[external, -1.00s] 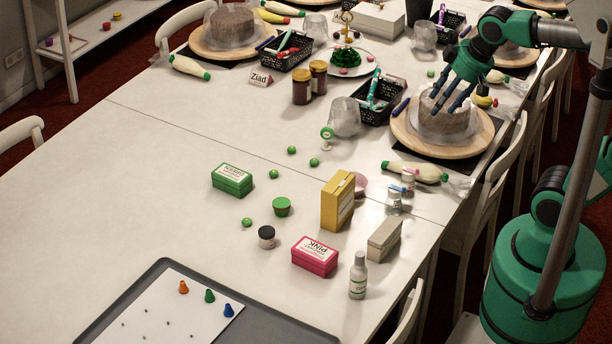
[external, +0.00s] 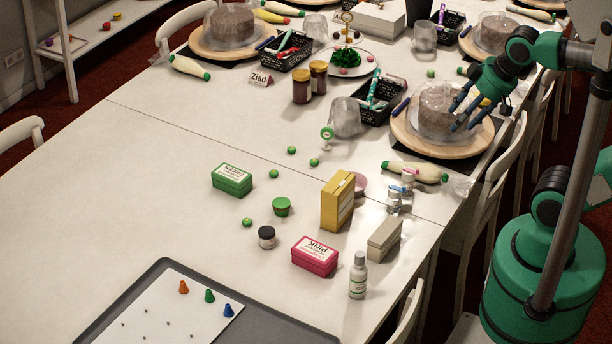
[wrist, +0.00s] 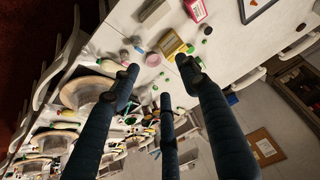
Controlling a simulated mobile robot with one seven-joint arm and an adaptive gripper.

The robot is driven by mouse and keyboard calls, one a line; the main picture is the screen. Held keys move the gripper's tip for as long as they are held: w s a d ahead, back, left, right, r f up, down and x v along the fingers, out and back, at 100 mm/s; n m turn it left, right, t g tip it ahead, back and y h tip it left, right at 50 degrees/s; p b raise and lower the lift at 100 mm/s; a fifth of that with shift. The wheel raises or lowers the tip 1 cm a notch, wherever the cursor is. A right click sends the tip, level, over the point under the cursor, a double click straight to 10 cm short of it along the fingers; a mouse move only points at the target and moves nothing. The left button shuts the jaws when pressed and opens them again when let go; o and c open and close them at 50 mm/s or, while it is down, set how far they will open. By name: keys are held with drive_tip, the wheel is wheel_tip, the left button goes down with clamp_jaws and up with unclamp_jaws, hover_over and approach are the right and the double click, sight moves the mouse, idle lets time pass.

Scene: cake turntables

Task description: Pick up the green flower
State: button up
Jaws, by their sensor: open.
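Several small green pieces lie on the white table in the external view: one (external: 291,150), another (external: 314,162), one by the green box (external: 273,174) and one nearer the front (external: 247,222). They are too small to tell which is a flower. A round green-topped piece on a short white stem (external: 327,133) stands behind them. My gripper (external: 462,113) is open and empty, its dark fingers spread above or in front of the right-hand cake, well right of the green pieces. In the wrist view my gripper (wrist: 158,78) shows spread fingers with nothing held.
A cake under a clear cover stands on a wooden turntable (external: 404,137) near my gripper. A black basket (external: 378,116), jars (external: 302,90), a yellow box (external: 337,204), a pink box (external: 314,258) and a green box (external: 232,180) stand around. The left table half is mostly clear.

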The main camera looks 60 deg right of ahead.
drive_tip(key=w+a+r+m+g+p, duration=0.1)
drive_tip(key=w+r+m, duration=0.15)
drive_tip(key=w, duration=0.55)
drive_tip(key=w+a+r+m+p, duration=0.15)
drive_tip(key=w+m, duration=0.25)
drive_tip(key=w, duration=0.4)
drive_tip(key=w+a+f+m+g+p, duration=0.1)
drive_tip(key=w+a+f+m, duration=0.15)
drive_tip(key=w, duration=0.65)
drive_tip(key=w+a+f+m+g+p, duration=0.15)
drive_tip(key=w+m, duration=0.25)
drive_tip(key=w, duration=0.6)
drive_tip(key=w+a+f+m+p, duration=0.25)
drive_tip(key=w+f+m, duration=0.35)
drive_tip(key=w+f, duration=0.8)
drive_tip(key=w+a+f+m+g+p, duration=0.1)
drive_tip(key=w+a+f+m, duration=0.1)
drive_tip(key=f, duration=0.8)
drive_tip(key=w+a+f+m+g+p, duration=0.1)
drive_tip(key=w+a+f+m, duration=0.2)
drive_tip(key=w+f, duration=0.3)
wheel_tip(320, 180, down, 4)
drive_tip(key=shift+a+r+m, duration=0.1)
drive_tip(key=shift+a+m, duration=0.25)
drive_tip(key=shift+m, duration=0.45)
